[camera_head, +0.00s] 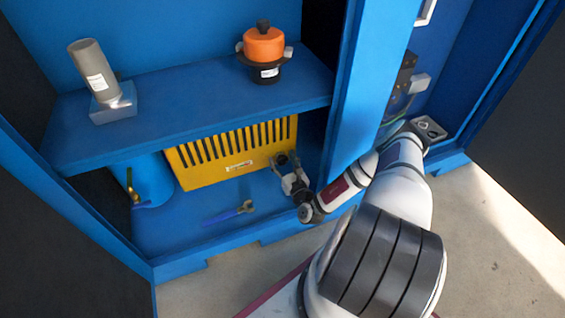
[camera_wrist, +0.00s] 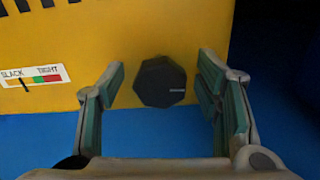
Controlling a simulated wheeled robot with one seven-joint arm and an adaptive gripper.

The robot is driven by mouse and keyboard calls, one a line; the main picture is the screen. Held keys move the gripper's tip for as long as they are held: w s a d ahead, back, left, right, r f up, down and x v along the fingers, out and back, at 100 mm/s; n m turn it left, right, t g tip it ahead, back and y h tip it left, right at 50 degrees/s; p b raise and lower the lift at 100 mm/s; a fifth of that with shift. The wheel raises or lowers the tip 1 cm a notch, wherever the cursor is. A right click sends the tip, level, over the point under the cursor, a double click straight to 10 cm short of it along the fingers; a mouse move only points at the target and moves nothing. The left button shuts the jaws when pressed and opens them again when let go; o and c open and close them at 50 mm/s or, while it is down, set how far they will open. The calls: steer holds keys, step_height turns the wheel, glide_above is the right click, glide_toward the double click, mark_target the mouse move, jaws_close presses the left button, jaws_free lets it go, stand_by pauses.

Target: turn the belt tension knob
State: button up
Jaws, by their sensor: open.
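The belt tension knob (camera_wrist: 160,82) is a dark, many-sided knob on the lower front of a yellow slotted guard (camera_wrist: 60,80). In the wrist view it sits between the two fingers of my gripper (camera_wrist: 158,88), which is open with a gap on both sides of the knob. In the head view my gripper (camera_head: 289,172) is at the right end of the yellow guard (camera_head: 230,155), and partly hides the knob.
A blue shelf (camera_head: 190,122) runs above the guard, holding a grey cylinder (camera_head: 93,72) and an orange-topped part (camera_head: 264,48). A blue tank (camera_head: 150,180) and a blue-handled wrench (camera_head: 228,213) are at the left below. A cabinet post (camera_head: 365,90) stands right of my gripper.

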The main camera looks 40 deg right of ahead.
steer(key=shift+w+d, duration=0.1)
steer(key=shift+w, duration=0.15)
steer(key=c, duration=1.2)
steer(key=shift+m, duration=0.4)
steer(key=m+p, duration=0.1)
steer(key=m, duration=0.2)
steer(key=shift+s+d+p, duration=0.1)
steer(key=shift+p, duration=0.2)
steer(key=m, duration=0.4)
steer(key=shift+d+m, duration=0.1)
steer(key=shift+m, duration=0.2)
steer(key=shift+f+p, duration=0.1)
steer(key=shift+p, duration=0.2)
